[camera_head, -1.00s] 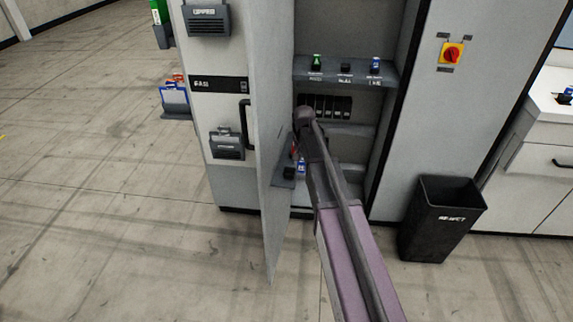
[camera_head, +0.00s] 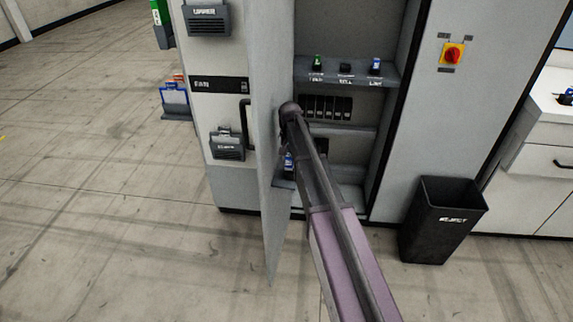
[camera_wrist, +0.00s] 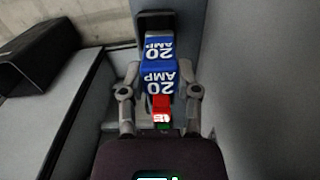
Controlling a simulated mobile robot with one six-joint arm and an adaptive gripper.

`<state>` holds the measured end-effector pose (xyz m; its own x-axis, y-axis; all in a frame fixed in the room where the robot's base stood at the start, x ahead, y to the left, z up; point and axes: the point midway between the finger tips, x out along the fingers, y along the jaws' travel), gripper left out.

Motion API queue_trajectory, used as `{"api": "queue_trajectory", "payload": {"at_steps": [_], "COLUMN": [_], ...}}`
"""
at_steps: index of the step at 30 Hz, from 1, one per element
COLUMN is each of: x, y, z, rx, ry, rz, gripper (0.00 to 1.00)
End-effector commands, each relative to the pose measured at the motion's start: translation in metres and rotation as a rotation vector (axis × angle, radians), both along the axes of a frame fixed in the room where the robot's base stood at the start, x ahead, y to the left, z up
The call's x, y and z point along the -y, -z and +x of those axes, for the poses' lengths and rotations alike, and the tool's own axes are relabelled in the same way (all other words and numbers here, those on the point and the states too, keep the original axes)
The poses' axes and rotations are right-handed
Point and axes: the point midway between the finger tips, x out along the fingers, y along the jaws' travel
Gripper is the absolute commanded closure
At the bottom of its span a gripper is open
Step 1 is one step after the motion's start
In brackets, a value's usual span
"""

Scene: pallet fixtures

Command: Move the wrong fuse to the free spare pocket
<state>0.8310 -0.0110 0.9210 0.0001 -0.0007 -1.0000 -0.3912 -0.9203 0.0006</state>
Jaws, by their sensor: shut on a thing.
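In the wrist view a blue fuse (camera_wrist: 158,73) marked 20 AMP on two faces sits between the fingertips of my gripper (camera_wrist: 160,78), which is shut on it. A dark pocket block (camera_wrist: 154,22) stands just behind the fuse; whether they touch cannot be told. A small red part (camera_wrist: 161,105) with white and green shows below the fuse, between the finger bases. In the head view the blue fuse (camera_head: 288,161) is just above a small low shelf (camera_head: 284,183) beside the open cabinet door. My arm hides most of the gripper there.
The open door (camera_head: 268,150) stands close left of my arm. An upper shelf (camera_head: 335,75) carries green, black and blue items. A row of black modules (camera_head: 328,107) is below it. A black reject bin (camera_head: 440,230) stands right of the cabinet.

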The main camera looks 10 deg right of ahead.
Motion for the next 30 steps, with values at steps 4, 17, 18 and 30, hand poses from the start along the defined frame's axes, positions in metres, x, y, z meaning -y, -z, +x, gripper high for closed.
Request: {"api": "queue_trajectory", "payload": {"at_steps": [4, 17, 18, 30], "x": [0.001, 0.002, 0.002, 0.002], "y": [0.019, 0.033, 0.033, 0.032], "z": [-0.001, -0.001, -0.001, -0.001], "rx": [0.0, 0.001, 0.002, 0.001], "ry": [0.001, 0.001, 0.002, 0.002], "rz": [-0.001, 0.0, -0.001, 0.0], "gripper": [1.0, 1.0, 1.0, 0.24]}}
